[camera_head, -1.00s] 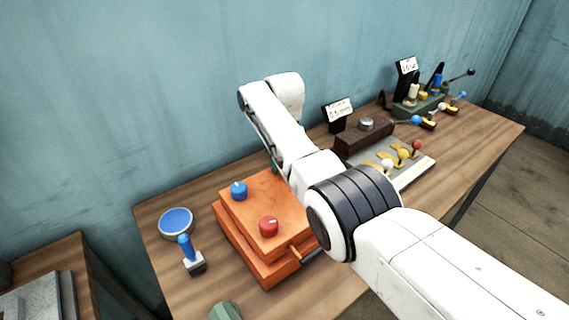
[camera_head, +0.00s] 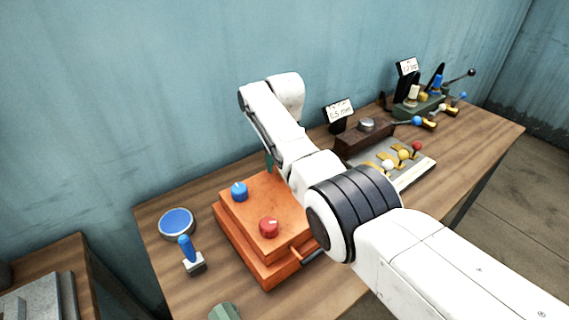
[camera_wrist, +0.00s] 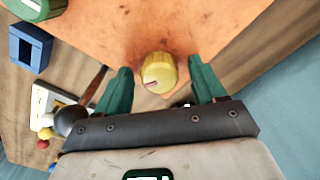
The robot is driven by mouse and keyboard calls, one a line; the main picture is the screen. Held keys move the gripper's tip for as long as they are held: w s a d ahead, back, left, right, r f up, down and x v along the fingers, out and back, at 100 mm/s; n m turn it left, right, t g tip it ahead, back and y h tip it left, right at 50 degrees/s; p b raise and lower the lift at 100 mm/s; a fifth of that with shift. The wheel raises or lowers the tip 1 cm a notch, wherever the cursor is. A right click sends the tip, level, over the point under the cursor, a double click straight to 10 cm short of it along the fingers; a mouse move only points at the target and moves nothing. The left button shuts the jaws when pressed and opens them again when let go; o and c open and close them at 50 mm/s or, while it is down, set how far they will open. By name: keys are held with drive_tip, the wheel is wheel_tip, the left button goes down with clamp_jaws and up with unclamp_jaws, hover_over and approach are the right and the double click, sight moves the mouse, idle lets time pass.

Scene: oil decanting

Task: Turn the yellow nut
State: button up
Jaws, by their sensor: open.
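The yellow nut (camera_wrist: 159,72) is a short ribbed knob on the orange box (camera_wrist: 110,22) in the wrist view. A dark red mark shows near its lower edge. My gripper (camera_wrist: 161,80) is open, with one teal finger on each side of the nut and a visible gap on both sides. In the head view the yellow nut is hidden by my arm. The orange box (camera_head: 252,250) shows there with a blue knob (camera_head: 239,192) and a red knob (camera_head: 269,228) on top. A bit of a teal finger shows behind the box.
The box stands on a wooden table (camera_head: 480,137). A lever panel (camera_head: 416,171), a brown block (camera_head: 352,143) and a sign (camera_head: 339,112) stand right of my arm. A blue dish (camera_head: 176,222) and a blue-handled lever (camera_head: 187,249) lie left. A green knob (camera_wrist: 30,8) is in the wrist view.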

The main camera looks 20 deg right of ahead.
wheel_tip(320, 180, up, 11)
drive_tip(key=b, duration=0.1)
idle(0.6)
drive_tip(key=shift+f, duration=0.15)
